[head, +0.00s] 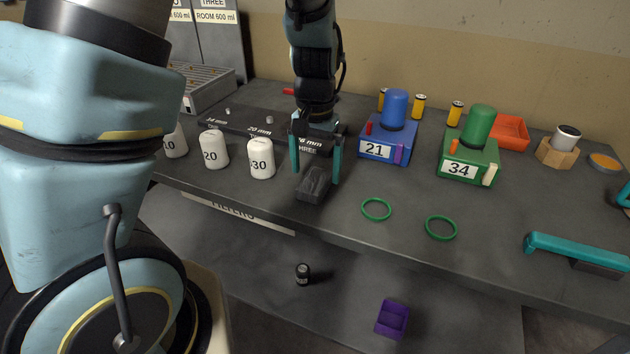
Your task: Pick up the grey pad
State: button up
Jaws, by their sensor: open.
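The grey pad (314,184) is a dark grey block lying on the bench near its front edge, right of the white cylinder marked 30. My gripper (315,172) comes down from above with its two teal fingers apart. One finger shows on the left of the pad's far end and the other on its right. The gripper is open. I cannot tell how far above the bench the fingertips are or whether they touch the pad.
White cylinders marked 20 (214,149) and 30 (261,158) stand left of the pad. A blue box marked 21 (376,150) and a green box marked 34 (459,168) stand right. Two green rings (376,199) lie front right. A purple container (392,336) sits below the bench.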

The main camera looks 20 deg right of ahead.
aim_at(315, 180)
jog(key=shift+s+f, duration=0.1)
jog(key=shift+f, duration=1.5)
jog(key=c, duration=1.4)
jog(key=shift+o, duration=0.2)
jog(key=shift+r, duration=0.1)
notch_tip(315, 180, up, 10)
jog(key=b, duration=0.1)
